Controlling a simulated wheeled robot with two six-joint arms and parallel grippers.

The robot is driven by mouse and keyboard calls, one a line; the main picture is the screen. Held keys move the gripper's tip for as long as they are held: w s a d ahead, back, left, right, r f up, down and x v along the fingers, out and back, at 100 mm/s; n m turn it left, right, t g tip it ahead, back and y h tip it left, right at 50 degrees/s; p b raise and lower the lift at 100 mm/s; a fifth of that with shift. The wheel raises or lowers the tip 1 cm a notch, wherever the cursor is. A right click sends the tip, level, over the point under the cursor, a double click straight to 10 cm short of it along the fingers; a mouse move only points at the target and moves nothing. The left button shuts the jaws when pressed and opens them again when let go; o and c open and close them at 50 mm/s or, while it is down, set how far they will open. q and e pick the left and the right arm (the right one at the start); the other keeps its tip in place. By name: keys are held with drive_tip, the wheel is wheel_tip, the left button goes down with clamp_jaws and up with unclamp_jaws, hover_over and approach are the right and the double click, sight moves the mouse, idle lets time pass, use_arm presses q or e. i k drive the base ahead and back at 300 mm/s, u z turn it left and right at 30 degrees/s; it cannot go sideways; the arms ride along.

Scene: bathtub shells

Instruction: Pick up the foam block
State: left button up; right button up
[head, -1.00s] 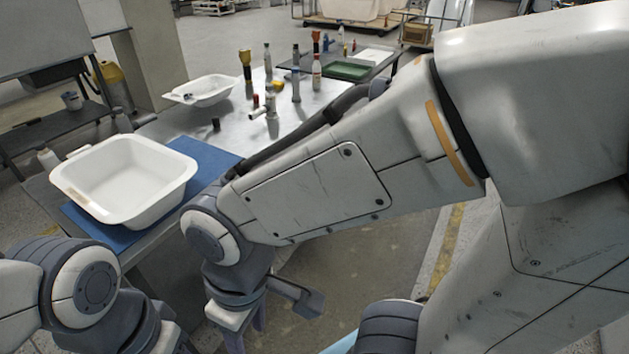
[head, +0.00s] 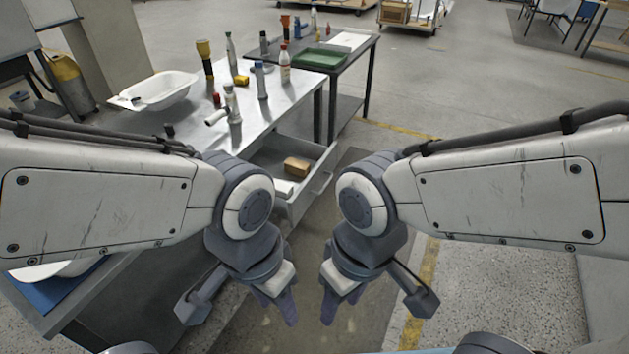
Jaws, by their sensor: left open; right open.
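A tan block (head: 297,166), which looks like the foam block, lies in an open drawer (head: 318,176) under the metal table. A white item (head: 284,187) lies in the drawer nearer to me, partly hidden by my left arm. My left gripper (head: 278,308) hangs open and empty over the floor, in front of the drawer. My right gripper (head: 340,308) hangs open and empty just to its right. Both point down and are apart from the block.
The metal table (head: 190,122) holds a white basin (head: 158,90), bottles and tools. A darker table with a green tray (head: 318,59) stands behind. A white tub (head: 55,271) on a blue mat (head: 62,292) shows at lower left.

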sight(284, 190)
drive_tip(key=u, duration=0.05)
drive_tip(key=i, duration=1.15)
drive_tip(key=u, duration=0.75)
